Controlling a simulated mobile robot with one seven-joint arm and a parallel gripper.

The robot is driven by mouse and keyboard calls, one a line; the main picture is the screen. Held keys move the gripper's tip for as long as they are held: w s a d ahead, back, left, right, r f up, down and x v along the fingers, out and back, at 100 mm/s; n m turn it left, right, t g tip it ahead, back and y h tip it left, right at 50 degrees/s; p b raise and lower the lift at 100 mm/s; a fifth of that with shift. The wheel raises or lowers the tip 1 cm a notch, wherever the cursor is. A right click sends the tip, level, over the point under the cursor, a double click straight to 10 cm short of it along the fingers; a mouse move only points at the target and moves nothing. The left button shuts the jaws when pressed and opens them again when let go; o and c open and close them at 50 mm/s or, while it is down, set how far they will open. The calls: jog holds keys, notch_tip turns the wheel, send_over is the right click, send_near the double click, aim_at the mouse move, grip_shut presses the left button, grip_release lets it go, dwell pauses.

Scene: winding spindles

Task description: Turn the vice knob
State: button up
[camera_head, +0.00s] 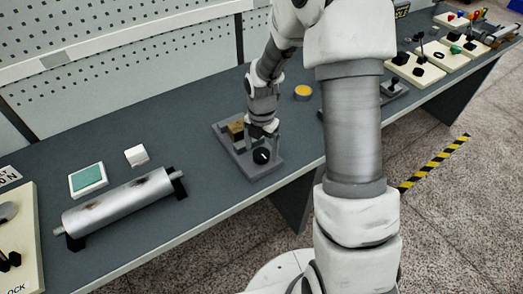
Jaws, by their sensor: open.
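The vice (248,163) is a grey plate fixture on the dark workbench, left of my forearm. A brass-coloured block (236,130) sits at its back. The vice knob (262,156) is a round black knob with a light mark on its face, at the front of the fixture. My gripper (263,133) points down just above and behind the knob. Its fingers are open. The picture is too small to tell whether a finger touches the fixture or the knob.
A metal cylinder (118,205) rests on black supports at the left. A teal-topped box (87,179), a white block (136,155) and a yellow round item (302,92) lie on the bench (190,125). Switch panels (415,70) stand far right. A perforated wall closes the back.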

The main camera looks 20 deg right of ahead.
jog(key=shift+f, duration=0.5)
jog(key=c, duration=1.4)
